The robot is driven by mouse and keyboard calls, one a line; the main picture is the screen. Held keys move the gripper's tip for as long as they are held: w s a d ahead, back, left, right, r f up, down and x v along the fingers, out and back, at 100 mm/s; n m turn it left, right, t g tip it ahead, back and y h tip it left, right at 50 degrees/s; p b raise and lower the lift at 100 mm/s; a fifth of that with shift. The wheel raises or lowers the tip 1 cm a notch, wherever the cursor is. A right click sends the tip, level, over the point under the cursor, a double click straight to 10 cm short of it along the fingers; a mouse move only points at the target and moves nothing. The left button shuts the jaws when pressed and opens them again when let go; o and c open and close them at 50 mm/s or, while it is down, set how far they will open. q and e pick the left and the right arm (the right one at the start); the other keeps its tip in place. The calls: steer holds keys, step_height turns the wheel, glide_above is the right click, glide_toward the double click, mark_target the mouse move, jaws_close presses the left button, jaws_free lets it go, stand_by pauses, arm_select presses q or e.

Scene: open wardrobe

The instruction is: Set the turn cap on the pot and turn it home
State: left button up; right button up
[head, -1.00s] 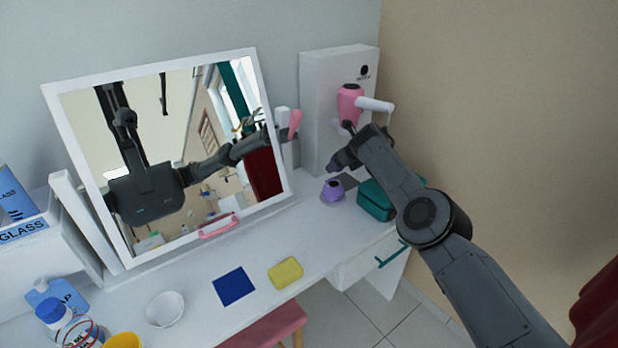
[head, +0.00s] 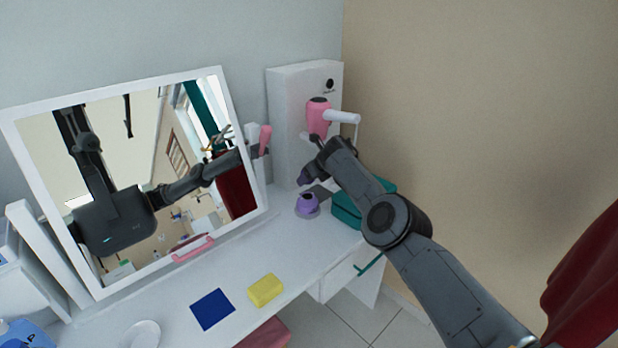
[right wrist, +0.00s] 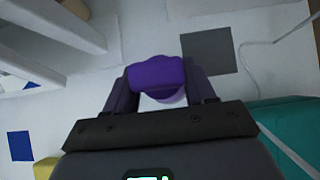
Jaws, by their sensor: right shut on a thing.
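The lilac pot (head: 307,208) stands on the white tabletop near the back right, its dark opening facing up. My right gripper (head: 306,176) is above it, shut on the purple turn cap (head: 303,178). In the right wrist view the cap (right wrist: 155,74) sits between the two fingers. A paler lilac part of the pot (right wrist: 170,99) shows just beyond it, partly covered. In the head view the cap is apart from the pot, a little above it. My left gripper is not in view, apart from what the mirror reflects.
A teal box (head: 347,207) stands right of the pot, close to my right arm. A dark grey square (right wrist: 208,52) lies beside the pot. A tall white box with a pink hair dryer (head: 318,115) is behind. The mirror (head: 265,190) stands left. A yellow sponge-like block (head: 265,290) lies in front.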

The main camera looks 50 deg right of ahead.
mark_target(309, 183)
steer(key=shift+f+b, duration=1.25)
steer(key=shift+f, duration=0.45)
steer(key=shift+f+b, duration=0.45)
steer(key=shift+f, duration=0.05)
stand_by(0.5)
steer(key=shift+f+b, duration=1)
steer(key=shift+f, duration=0.2)
steer(key=shift+r, duration=0.15)
